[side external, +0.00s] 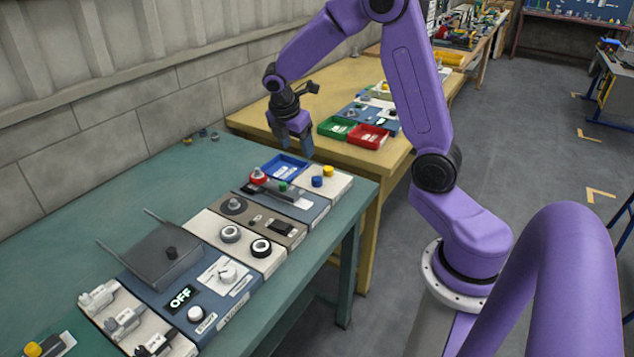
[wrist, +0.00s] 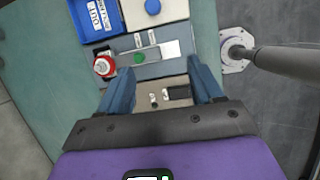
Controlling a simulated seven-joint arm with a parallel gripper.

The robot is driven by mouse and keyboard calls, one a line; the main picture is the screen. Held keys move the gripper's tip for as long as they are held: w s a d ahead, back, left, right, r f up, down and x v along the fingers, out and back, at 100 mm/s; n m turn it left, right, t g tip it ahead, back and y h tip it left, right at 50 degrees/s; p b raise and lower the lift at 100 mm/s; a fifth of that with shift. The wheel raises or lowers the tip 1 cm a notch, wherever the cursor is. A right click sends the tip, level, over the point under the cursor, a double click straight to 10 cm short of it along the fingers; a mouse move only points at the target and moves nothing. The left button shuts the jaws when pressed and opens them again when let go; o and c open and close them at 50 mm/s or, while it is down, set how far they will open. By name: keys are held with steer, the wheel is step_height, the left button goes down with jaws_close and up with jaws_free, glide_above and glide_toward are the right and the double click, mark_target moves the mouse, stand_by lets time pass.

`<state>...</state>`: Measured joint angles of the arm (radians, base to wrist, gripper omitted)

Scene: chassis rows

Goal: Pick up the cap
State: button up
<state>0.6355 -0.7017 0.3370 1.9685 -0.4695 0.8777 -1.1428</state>
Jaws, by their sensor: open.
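My gripper (side external: 294,142) is open and empty, pointing down above the far part of the chassis row on the green table. In the wrist view its two blue fingers (wrist: 163,82) are spread apart over the panels. Which part is the cap is not clear. A small blue round piece (side external: 317,181) and a yellow one (side external: 328,171) stand on a pale panel. The blue one shows at the top of the wrist view (wrist: 153,6); the yellow one is out of that view. A red knob (side external: 258,175) and a green button (side external: 283,187) sit nearby.
A blue bin (side external: 283,166) stands beside the pale panel. A dark box with raised rods (side external: 165,258) and several knobs and switches occupy the nearer panels. The green table (side external: 100,200) is mostly clear on the wall side. Green (side external: 337,127) and red (side external: 368,137) bins stand on the yellow table.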

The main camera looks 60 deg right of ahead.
steer(key=w+d+f, duration=0.1)
steer(key=d, duration=0.3)
glide_toward(317, 178)
steer(key=shift+n, duration=0.3)
steer(key=x, duration=0.8)
steer(key=shift+f, duration=0.35)
steer(key=c, duration=1.1)
